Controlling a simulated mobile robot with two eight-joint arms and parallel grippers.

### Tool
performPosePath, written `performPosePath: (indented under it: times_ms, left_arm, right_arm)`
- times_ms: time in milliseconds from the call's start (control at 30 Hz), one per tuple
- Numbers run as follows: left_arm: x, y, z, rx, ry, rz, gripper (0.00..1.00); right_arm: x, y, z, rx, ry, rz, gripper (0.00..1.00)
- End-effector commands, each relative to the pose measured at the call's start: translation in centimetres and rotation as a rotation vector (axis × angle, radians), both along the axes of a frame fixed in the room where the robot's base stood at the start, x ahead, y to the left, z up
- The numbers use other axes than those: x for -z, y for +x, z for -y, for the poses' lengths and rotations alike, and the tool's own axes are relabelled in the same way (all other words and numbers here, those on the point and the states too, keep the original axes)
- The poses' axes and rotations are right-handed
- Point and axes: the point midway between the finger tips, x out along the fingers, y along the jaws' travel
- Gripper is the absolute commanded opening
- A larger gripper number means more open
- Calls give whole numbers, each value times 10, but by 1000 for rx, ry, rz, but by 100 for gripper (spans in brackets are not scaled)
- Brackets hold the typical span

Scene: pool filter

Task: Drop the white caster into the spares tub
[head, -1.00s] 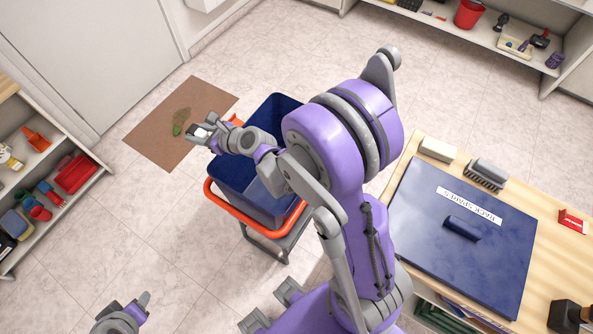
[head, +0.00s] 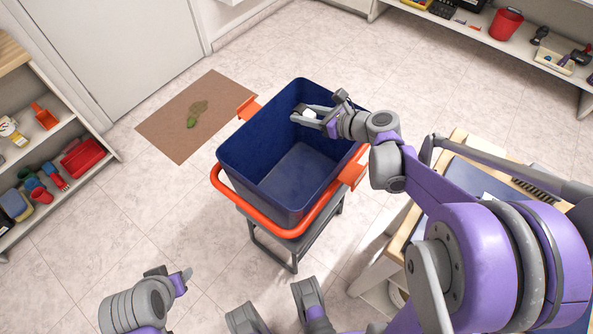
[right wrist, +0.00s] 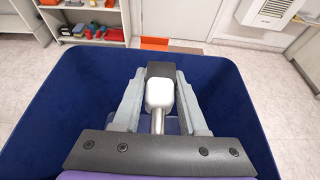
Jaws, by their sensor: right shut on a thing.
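The white caster (head: 309,113) is held between the fingers of my right gripper (head: 306,115). In the right wrist view the caster's white part (right wrist: 159,93) sits between the two grey fingers, with a metal stem below it and a dark part above it. The gripper is over the open blue tub (head: 262,140), inside its outline near the far right side. The tub's blue wall also shows in the right wrist view (right wrist: 60,100). The tub's floor looks empty where visible. My left gripper (head: 182,277) is low at the left, away from the tub; its finger opening is unclear.
The tub has orange handles and stands on a grey stand (head: 265,240). A brown mat (head: 172,132) lies on the floor to its left. Shelves with tools (head: 60,160) stand at the left. A workbench (head: 400,235) is at the right, partly hidden by my arm.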

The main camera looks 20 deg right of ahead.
Motion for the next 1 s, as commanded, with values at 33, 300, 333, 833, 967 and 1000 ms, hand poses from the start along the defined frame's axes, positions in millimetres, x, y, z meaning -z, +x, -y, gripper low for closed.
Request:
performPosePath:
  times_ms: [33,300,333,833,967,1000]
  left_arm:
    - [4,0,0,0,0,-1,50]
    - [20,1,0,0,0,-7,50]
    - [24,1,0,0,0,-8,50]
    - [52,3,0,0,0,-18,50]
    - [52,3,0,0,0,-18,50]
    - [52,3,0,0,0,-18,50]
  right_arm:
    - [2,0,1,-3,0,1,0]
    - [21,0,1,-4,0,1,0]
    - [25,0,1,-4,0,1,0]
    - [59,-1,0,-4,0,2,0]
    - [58,-1,0,-4,0,2,44]
    - [58,-1,0,-4,0,2,51]
